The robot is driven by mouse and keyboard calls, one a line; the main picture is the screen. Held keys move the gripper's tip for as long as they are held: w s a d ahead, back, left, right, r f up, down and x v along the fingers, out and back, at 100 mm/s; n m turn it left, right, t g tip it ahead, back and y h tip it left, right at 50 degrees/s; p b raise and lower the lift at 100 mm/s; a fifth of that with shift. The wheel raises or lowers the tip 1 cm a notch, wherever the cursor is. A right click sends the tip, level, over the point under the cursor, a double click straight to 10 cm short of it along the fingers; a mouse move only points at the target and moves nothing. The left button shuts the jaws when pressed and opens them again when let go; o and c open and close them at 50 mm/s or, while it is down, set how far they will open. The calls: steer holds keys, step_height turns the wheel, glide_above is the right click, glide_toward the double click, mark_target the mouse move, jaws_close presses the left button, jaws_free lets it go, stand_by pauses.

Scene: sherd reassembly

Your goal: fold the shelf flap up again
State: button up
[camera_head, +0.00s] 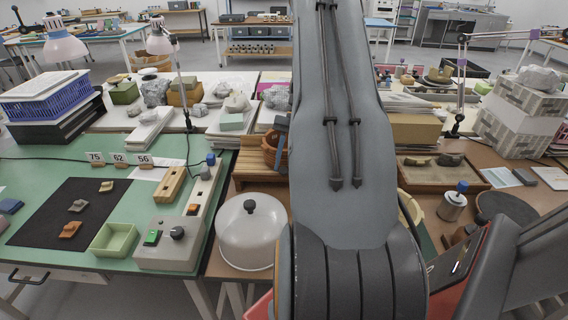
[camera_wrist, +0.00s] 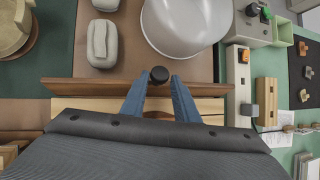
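In the wrist view a brown wooden board (camera_wrist: 90,89), which looks like the shelf flap, runs across the picture. A dark round knob (camera_wrist: 159,75) shows at its edge. My gripper (camera_wrist: 159,80) has two blue fingers, spread apart, one on each side of the knob, with a small gap visible on both sides. Lighter wood of the shelf shows behind the board. In the head view the wooden shelf (camera_head: 255,165) stands at the back of the brown table, left of my arm. I cannot tell the flap's exact angle.
A white dome lid with a dark knob (camera_head: 250,238) stands in front of the shelf; it also shows in the wrist view (camera_wrist: 185,25). Two pale rounded blocks (camera_wrist: 102,42) lie nearby. A switch box (camera_head: 172,243) and power strip (camera_head: 203,195) are to the left.

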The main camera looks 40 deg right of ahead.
steer(key=b+v, duration=0.2)
steer(key=v, duration=0.5)
steer(key=shift+d+r, duration=0.25)
steer(key=shift+w, duration=0.1)
